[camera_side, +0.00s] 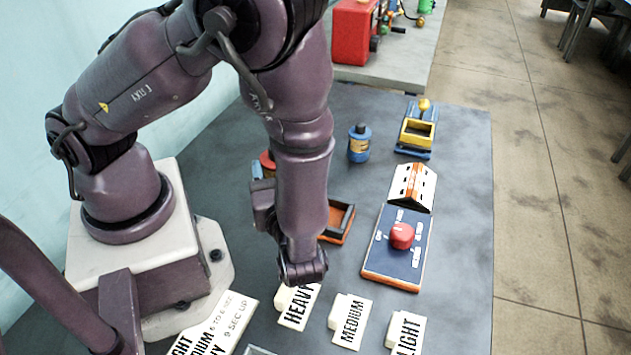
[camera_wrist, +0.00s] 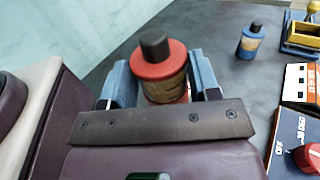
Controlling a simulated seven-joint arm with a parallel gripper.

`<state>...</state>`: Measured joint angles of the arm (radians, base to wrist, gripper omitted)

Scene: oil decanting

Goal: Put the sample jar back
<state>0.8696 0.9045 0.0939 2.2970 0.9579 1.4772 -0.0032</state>
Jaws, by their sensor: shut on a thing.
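A red jar with a black cap and a tan label (camera_wrist: 158,72) stands between the two blue fingers of my gripper (camera_wrist: 160,84) in the wrist view. The fingers are shut on it, one at each side. In the side view the red jar (camera_side: 267,160) shows only in part behind my arm, with a bit of blue finger beside it. Whether its base touches the table is hidden. A blue jar with a dark cap and a tan label (camera_side: 359,145) stands apart to the right; it also shows in the wrist view (camera_wrist: 251,42).
An orange-edged tray (camera_side: 338,222) lies partly behind my arm. A blue panel with a red knob (camera_side: 401,237), a striped block (camera_side: 412,186) and a yellow-and-blue stand (camera_side: 417,132) line the right. White word cards (camera_side: 349,320) lie in front. Table is clear around the blue jar.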

